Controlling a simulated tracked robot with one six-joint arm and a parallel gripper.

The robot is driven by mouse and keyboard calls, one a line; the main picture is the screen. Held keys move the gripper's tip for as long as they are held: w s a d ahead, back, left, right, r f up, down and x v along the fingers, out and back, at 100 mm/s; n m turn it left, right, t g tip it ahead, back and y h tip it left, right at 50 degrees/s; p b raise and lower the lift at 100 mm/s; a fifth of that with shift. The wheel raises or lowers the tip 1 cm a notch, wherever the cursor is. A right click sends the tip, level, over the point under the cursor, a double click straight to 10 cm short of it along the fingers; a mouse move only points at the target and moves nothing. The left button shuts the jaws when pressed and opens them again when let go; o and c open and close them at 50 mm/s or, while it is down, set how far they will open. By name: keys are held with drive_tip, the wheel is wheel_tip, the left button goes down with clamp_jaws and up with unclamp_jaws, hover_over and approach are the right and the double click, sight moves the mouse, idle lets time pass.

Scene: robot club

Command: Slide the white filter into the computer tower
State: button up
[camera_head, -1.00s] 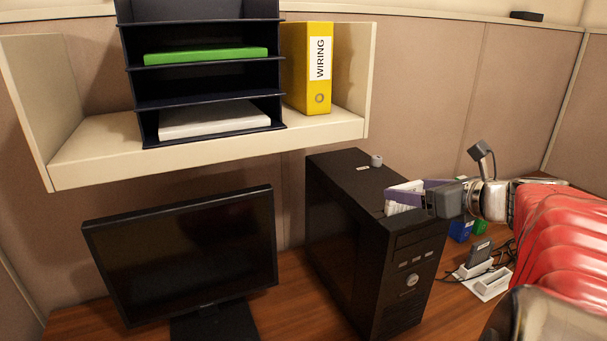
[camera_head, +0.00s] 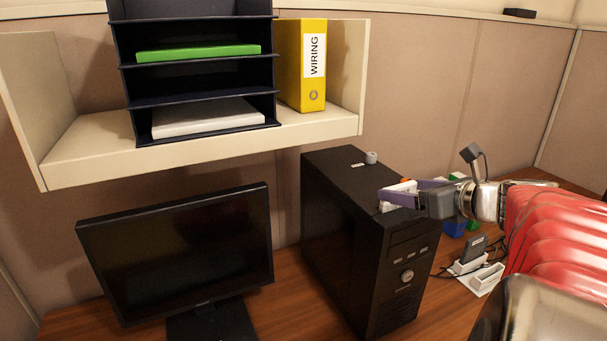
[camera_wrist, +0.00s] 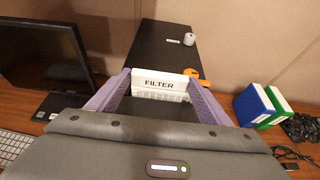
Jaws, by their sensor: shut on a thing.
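The black computer tower (camera_head: 345,215) stands upright on the desk; its top also shows in the wrist view (camera_wrist: 165,45). My gripper (camera_wrist: 158,80) has its purple fingers shut on the white filter (camera_wrist: 157,85), which carries the word FILTER and has a slatted part below the label. In the head view, my gripper (camera_head: 400,198) is at the tower's top front, reaching in from the right, and part of the filter (camera_head: 400,186) shows behind the near finger. The slot is hidden by the gripper and filter, so I cannot tell how deep the filter sits.
An orange piece (camera_wrist: 193,73) is beside the filter. A small grey cylinder (camera_head: 371,157) stands on the tower's top. The monitor (camera_head: 178,250) is to the left, under a shelf (camera_head: 200,158).

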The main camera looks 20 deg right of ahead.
drive_tip(key=shift+f, duration=0.2)
idle(0.4)
drive_tip(key=o, duration=1.6)
drive_tip(key=shift+c, duration=0.2)
drive_tip(key=shift+r, duration=0.1)
wheel_tip(320, 180, up, 7)
idle(0.5)
idle(0.7)
